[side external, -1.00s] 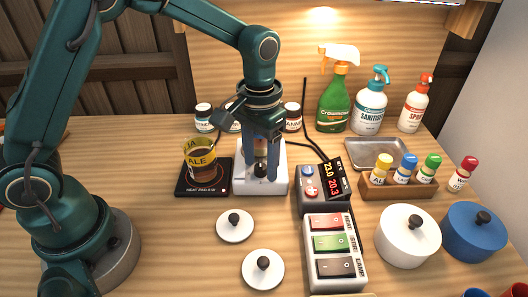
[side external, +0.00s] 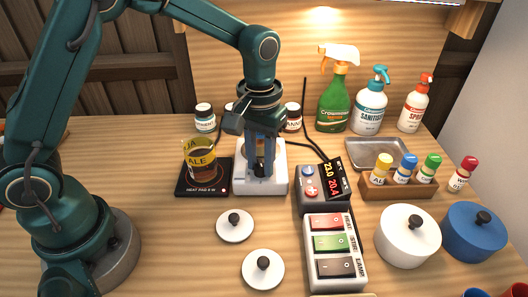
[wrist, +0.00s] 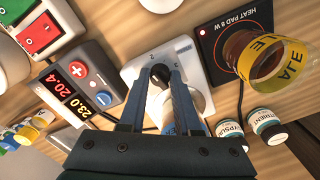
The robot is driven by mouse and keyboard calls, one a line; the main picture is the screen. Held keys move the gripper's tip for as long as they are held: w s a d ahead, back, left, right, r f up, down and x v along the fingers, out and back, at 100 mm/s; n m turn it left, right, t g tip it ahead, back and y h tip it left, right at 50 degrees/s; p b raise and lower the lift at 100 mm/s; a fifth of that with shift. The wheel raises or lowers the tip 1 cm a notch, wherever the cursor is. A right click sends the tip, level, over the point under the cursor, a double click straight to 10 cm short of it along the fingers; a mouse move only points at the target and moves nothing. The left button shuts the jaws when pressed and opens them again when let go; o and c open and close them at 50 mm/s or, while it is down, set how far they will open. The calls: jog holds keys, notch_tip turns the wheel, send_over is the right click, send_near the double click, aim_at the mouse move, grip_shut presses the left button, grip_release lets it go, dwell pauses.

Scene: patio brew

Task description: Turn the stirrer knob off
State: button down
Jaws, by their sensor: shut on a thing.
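The stirrer (side external: 278,183) is a white box in the middle of the table, right of the heat pad; its pale top also shows in the wrist view (wrist: 190,58). Its small black knob (wrist: 160,74) is on the top face, with faint marks around it. My gripper (wrist: 160,84) points down and is shut on the knob, one finger on each side. In the side view my gripper (side external: 261,172) covers much of the stirrer, and the knob shows dark between the fingertips. I cannot read the knob's setting.
A beaker with an ALE band (side external: 200,160) stands on the black heat pad (side external: 186,190) close on the left. The red-digit controller (side external: 310,203) and switch box (side external: 325,283) are on the right. Small jars (side external: 205,118) stand behind. Two white lids (side external: 234,232) lie in front.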

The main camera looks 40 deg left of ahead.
jog(key=n, duration=0.4)
jog(key=shift+n, duration=0.3)
jog(key=n, duration=0.3)
jog(key=shift+n, duration=0.3)
jog(key=n, duration=1.4)
jog(key=shift+n, duration=0.3)
jog(key=n, duration=0.3)
jog(key=shift+n, duration=1.8)
jog(key=shift+a+n, duration=0.1)
jog(key=shift+n, duration=0.2)
